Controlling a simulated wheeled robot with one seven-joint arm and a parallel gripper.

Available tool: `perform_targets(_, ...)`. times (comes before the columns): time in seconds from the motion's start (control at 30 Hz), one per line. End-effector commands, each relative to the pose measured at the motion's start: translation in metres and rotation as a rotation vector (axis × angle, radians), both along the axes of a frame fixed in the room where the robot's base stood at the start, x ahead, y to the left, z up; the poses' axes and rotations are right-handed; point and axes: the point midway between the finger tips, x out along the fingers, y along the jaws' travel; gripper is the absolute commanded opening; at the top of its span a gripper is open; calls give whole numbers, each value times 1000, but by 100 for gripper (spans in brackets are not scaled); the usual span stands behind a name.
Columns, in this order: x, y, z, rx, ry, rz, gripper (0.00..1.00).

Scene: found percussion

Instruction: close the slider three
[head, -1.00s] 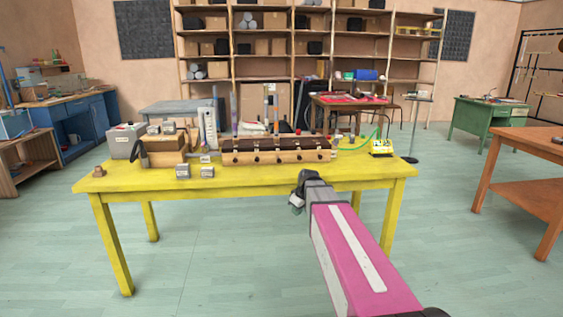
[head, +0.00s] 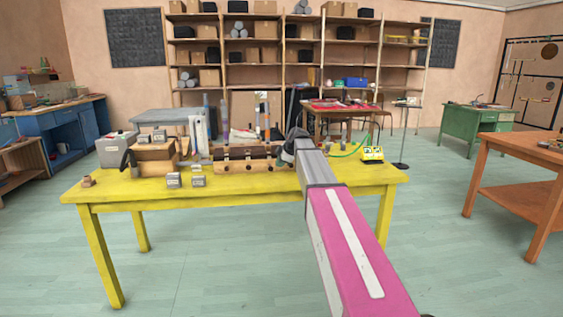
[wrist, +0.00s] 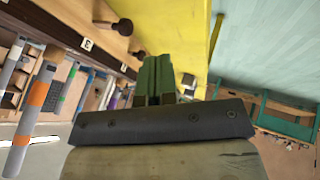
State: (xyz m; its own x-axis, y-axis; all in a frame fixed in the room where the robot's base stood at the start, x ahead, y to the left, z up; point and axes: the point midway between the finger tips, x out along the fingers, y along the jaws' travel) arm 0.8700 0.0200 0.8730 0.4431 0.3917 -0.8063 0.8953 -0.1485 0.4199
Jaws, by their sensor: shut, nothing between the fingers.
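The long wooden box with dark knobs (head: 240,168) stands on the yellow table in the head view. In the wrist view its wooden face (wrist: 65,15) fills the upper left. A label reading 3 (wrist: 87,44) is on it, with one dark knob (wrist: 122,26) near the label and another dark knob (wrist: 138,56) close to my fingertips. I cannot tell which knob belongs to slider three, or how far it is open. My gripper (wrist: 158,62) is shut and empty, its green fingers beside the box. In the head view my gripper (head: 287,157) is at the box's right end.
The yellow table (head: 130,197) also carries a wooden block stack (head: 155,158), small grey blocks (head: 174,180) and a yellow device (head: 372,154) with a green cable. Upright tubes (head: 225,118) stand behind the box. The table's front strip is mostly clear.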

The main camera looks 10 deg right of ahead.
Motion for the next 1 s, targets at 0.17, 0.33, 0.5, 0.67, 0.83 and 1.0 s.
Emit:
perform_targets(0.17, 17, 13, -29, -1, 2, 0, 0)
perform_targets(0.33, 31, 25, -53, -1, 2, 0, 0)
perform_targets(0.5, 56, 25, -51, 0, 1, -1, 0)
perform_targets(0.67, 66, 25, -51, 0, 1, -1, 0)
perform_targets(0.83, 67, 25, -51, 0, 1, -1, 0)
perform_targets(1.0, 67, 25, -51, 0, 1, -1, 0)
